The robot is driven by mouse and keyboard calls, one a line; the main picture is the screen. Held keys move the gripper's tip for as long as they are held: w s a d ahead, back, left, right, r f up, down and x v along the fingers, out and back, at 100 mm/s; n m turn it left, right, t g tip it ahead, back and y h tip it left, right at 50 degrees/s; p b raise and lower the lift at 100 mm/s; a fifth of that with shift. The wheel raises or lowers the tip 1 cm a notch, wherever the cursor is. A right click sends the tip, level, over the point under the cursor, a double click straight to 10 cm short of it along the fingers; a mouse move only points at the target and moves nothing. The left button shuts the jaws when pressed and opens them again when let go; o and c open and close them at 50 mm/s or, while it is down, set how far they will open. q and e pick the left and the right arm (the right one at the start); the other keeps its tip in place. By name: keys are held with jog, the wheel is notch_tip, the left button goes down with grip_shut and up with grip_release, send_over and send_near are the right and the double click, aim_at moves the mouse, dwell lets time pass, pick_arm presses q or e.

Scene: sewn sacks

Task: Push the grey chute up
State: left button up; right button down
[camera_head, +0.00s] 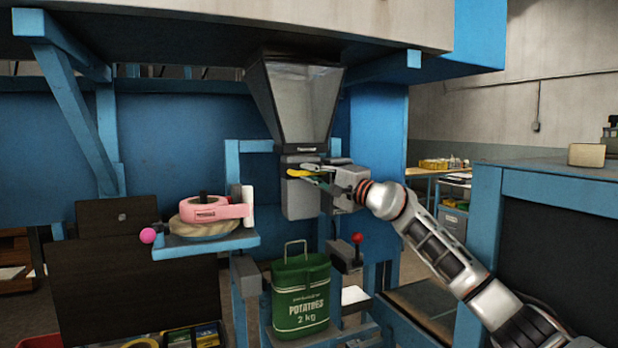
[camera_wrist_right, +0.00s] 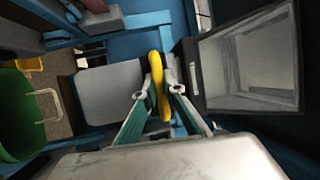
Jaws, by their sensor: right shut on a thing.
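The grey chute (camera_head: 298,202) hangs below the dark-framed hopper (camera_head: 297,100), in front of the blue machine. In the right wrist view the chute shows as a grey panel (camera_wrist_right: 108,97) left of the fingers, with the hopper (camera_wrist_right: 250,65) on the right. My right gripper (camera_head: 316,174) is at the top of the chute, just under the hopper. It is shut on a yellow handle (camera_wrist_right: 155,70), whose end (camera_head: 297,173) also shows in the head view. The gripper hides part of the chute's top. My left gripper is not in view.
A pink tape dispenser (camera_head: 211,212) sits on a blue shelf (camera_head: 205,248) at left. A blue-framed cabinet (camera_head: 486,220) stands right of my arm.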

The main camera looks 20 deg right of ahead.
jog(key=shift+s+d+r, duration=0.1)
jog(key=shift+r, duration=0.45)
jog(key=c, duration=2.1)
grip_release()
jog(key=shift+f, duration=0.1)
jog(key=shift+f, duration=0.1)
jog(key=shift+f, duration=0.15)
jog(key=v, duration=0.7)
jog(key=shift+s, duration=0.15)
